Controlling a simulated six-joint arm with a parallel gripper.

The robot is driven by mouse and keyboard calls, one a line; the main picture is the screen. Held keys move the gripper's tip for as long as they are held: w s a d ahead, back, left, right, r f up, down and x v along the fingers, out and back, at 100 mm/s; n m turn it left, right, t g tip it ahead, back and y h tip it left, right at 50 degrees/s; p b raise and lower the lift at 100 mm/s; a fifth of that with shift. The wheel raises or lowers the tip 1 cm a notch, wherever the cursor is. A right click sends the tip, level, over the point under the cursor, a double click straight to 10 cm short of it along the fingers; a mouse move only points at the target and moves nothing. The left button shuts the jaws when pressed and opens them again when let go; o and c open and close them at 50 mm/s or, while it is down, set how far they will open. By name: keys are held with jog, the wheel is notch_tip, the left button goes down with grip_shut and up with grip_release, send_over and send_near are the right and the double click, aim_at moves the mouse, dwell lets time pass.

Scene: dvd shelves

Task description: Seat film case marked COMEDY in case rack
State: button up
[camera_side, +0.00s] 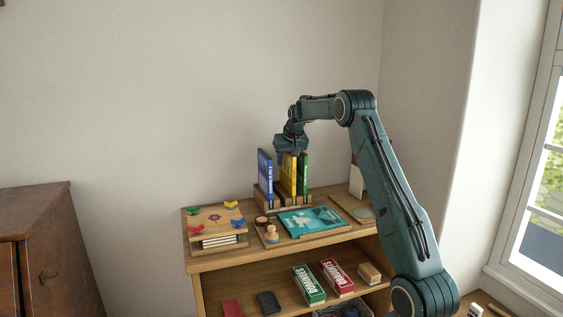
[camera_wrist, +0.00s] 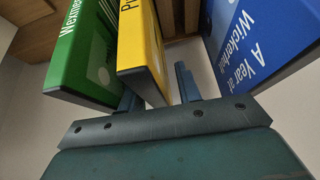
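The case rack (camera_side: 264,199) is a wooden stand on the top shelf. In it stand a blue case (camera_side: 265,178), a yellow case (camera_side: 289,176) and a green case (camera_side: 304,175), all roughly upright. My gripper (camera_side: 292,151) is directly above the yellow case, pointing down. In the wrist view, my gripper (camera_wrist: 157,82) has one finger on each side of the yellow case (camera_wrist: 143,45). A gap shows between that case and the right finger. The green case (camera_wrist: 85,55) is left, the blue case (camera_wrist: 258,40) right. I cannot read COMEDY on any case.
A teal flat item (camera_side: 308,221) lies in front of the rack. A wooden stamp (camera_side: 271,234) and a board with coloured clips (camera_side: 214,219) are to its left. Red and green DOMINOES boxes (camera_side: 309,285) are on the shelf below. Neighbouring cases stand close to my fingers.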

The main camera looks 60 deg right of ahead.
jog(key=shift+r, duration=0.15)
jog(key=shift+s+a+r, duration=0.15)
jog(key=shift+r, duration=0.35)
jog(key=v, duration=1.1)
jog(key=shift+f, duration=0.1)
